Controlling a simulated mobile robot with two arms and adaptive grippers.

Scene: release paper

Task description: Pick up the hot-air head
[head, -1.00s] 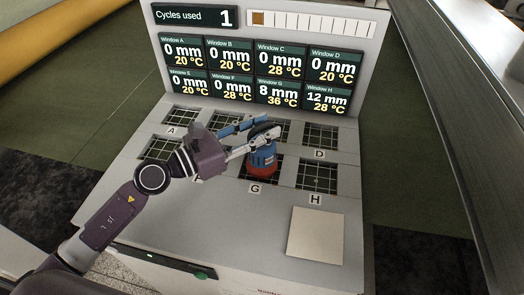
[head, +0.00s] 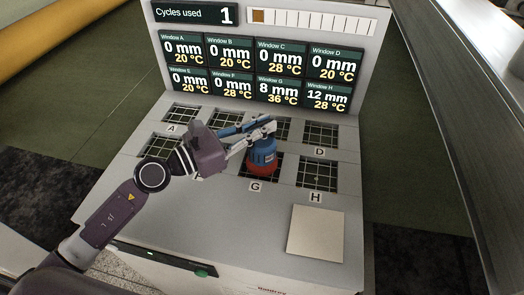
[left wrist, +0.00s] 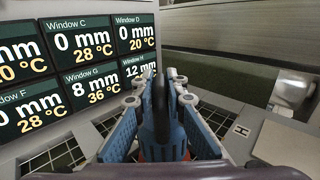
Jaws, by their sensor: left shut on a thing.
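The hot-air head (head: 262,158) has a blue body and a red-orange base. It stands upright at window G (head: 254,186) in the head view. My left gripper (head: 264,130) reaches in from the left and is shut on its upper part. In the left wrist view the hot-air head (left wrist: 161,115) shows its dark top and blue body between the two blue finger pads of my left gripper (left wrist: 160,105). Whether its base touches the panel is hard to tell. My right gripper is not in view.
A panel (head: 200,225) carries gridded windows, including window D (head: 320,134) and window H (head: 317,174). A display (head: 262,70) stands behind, with G at 8 mm, 36 °C and H at 12 mm, 28 °C. A pale square plate (head: 315,233) lies front right.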

